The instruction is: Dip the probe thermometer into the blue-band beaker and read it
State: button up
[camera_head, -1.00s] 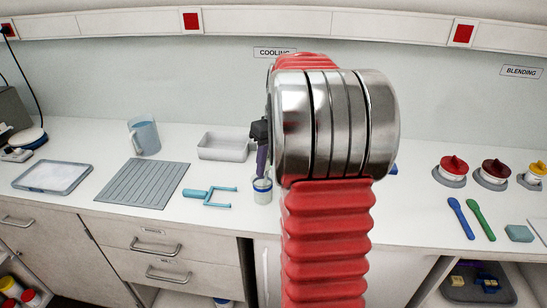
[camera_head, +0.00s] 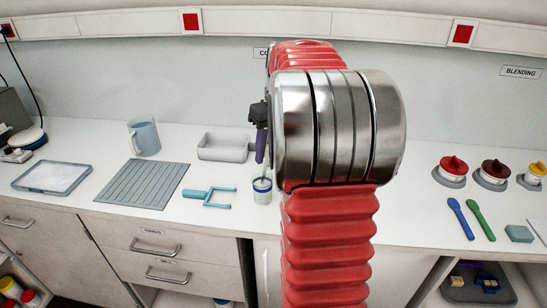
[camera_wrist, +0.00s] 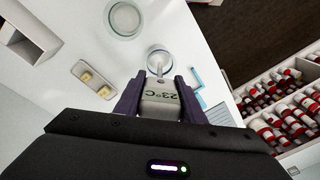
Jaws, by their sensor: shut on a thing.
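The blue-band beaker (camera_head: 262,196) stands upright on the white bench, left of my arm. It also shows in the wrist view (camera_wrist: 158,50), just beyond my fingers. My gripper (camera_head: 261,146), with purple fingers, is above the beaker. In the wrist view my gripper (camera_wrist: 160,104) is shut on the probe thermometer (camera_wrist: 161,98), a pale body whose display appears to read 23°C. Its thin probe points down into the beaker mouth; how deep the tip sits I cannot tell.
A light-blue forked tool (camera_head: 210,195) lies just left of the beaker. A white tray (camera_head: 224,153), a grey ribbed mat (camera_head: 143,184) and a jug (camera_head: 144,136) are further left. Lidded pots (camera_head: 453,171) and spoons (camera_head: 478,219) are at right. My arm hides the middle bench.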

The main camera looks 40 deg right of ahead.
jog(key=shift+r, duration=3)
jog(key=m+h, duration=0.1)
jog(key=m, duration=0.4)
jog(key=shift+m, duration=0.4)
dwell(0.4)
